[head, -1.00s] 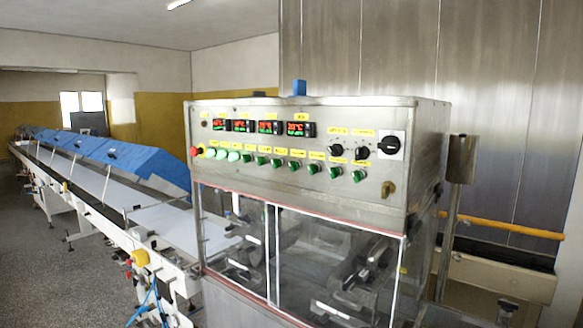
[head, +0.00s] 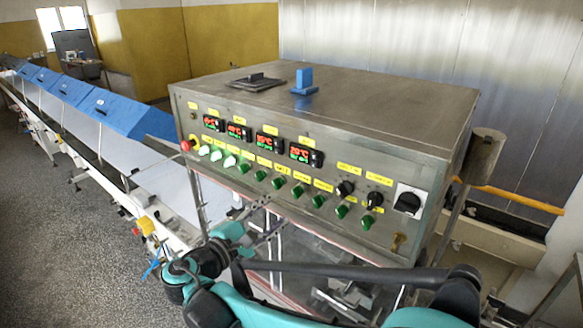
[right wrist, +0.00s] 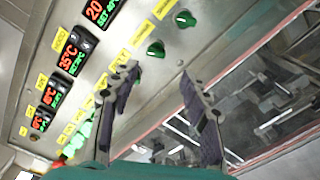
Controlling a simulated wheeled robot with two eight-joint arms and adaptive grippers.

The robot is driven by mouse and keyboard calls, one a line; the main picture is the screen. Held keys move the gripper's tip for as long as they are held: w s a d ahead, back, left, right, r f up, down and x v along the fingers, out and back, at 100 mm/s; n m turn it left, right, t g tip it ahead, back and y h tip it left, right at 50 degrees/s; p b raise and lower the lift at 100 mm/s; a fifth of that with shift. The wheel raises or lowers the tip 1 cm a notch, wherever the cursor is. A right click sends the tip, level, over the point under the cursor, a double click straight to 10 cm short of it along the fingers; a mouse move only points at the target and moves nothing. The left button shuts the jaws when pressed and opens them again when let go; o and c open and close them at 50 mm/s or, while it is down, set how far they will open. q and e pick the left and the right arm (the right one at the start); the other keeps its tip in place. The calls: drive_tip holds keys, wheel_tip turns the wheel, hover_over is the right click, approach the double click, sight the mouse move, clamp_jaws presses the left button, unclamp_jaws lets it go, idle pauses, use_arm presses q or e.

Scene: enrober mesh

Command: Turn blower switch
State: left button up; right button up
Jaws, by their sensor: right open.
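The steel control panel (head: 290,170) has a row of green switches (head: 260,175), several of them lit pale green at the left end, and black rotary knobs (head: 345,188) at the right. The labels are too small to read, so I cannot tell which is the blower switch. My right gripper (head: 275,209) is open and empty in front of the panel's lower left edge. In the right wrist view, its fingers (right wrist: 158,70) point up at the panel. A green switch (right wrist: 155,49) shows just beyond the left fingertip, with another (right wrist: 185,19) above it. My left gripper is out of view.
Red-and-green temperature displays (head: 268,143) sit above the switches. A red button (head: 186,146) is at the panel's left end. Clear guard panes are below the panel. A blue-covered conveyor (head: 110,105) runs off to the left.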

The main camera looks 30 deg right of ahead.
sight(294, 195)
drive_tip(key=x, duration=0.4)
drive_tip(key=r+p+x, duration=0.1)
drive_tip(key=x, duration=0.2)
drive_tip(key=shift+s+d, duration=0.1)
drive_tip(key=shift+d, duration=0.1)
clamp_jaws()
